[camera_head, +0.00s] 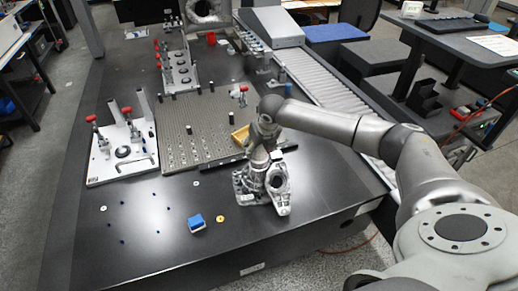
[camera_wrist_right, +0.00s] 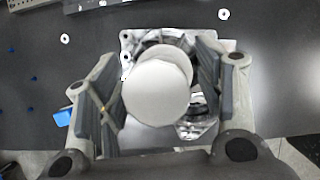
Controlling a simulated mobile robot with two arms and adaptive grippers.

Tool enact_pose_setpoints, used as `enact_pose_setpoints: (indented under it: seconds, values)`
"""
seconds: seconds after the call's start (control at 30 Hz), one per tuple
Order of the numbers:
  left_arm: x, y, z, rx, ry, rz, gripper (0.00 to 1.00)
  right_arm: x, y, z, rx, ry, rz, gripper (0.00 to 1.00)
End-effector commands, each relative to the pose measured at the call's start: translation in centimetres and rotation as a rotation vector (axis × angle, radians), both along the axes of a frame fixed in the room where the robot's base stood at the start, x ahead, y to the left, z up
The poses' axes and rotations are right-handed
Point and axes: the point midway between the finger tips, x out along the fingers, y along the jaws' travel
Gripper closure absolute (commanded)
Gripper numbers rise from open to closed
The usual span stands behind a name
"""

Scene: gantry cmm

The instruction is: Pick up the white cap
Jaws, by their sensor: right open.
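The white cap (camera_wrist_right: 156,92) shows in the wrist view as a round, smooth white disc. It lies between the two fingers of my right gripper (camera_head: 264,142), with a visible gap to the right finger and little or no gap to the left one. The right gripper is open and points down over a cast metal part (camera_head: 278,190) on the dark table. The metal part also shows behind the cap in the wrist view (camera_wrist_right: 196,128). In the head view the gripper hides most or all of the cap. My left gripper is not in view.
A blue block (camera_head: 197,223) and a small yellow ring (camera_head: 220,219) lie left of the metal part on the dark table (camera_head: 150,260). The front left table is mostly clear.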

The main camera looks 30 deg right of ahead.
Motion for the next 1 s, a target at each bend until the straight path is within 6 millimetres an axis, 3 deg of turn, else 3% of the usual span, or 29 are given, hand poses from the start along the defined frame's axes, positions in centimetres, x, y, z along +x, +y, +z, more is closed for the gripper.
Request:
enact_pose_setpoints:
  seconds: [0.07,0.4,0.77,1.0]
  values:
    - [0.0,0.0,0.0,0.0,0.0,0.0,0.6,0.0,0.0,0.0,0.0,0.0,0.0,0.38]
    - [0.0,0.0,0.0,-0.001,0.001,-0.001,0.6,0.0,0.0,0.1,0.0,0.0,0.0,0.8]
    - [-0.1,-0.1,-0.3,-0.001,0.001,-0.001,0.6,0.0,0.0,0.3,0.001,-0.001,-0.001,0.8]
    - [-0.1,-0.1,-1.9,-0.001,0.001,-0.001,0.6,0.1,0.0,2.6,0.0,-0.007,0.0,0.8]
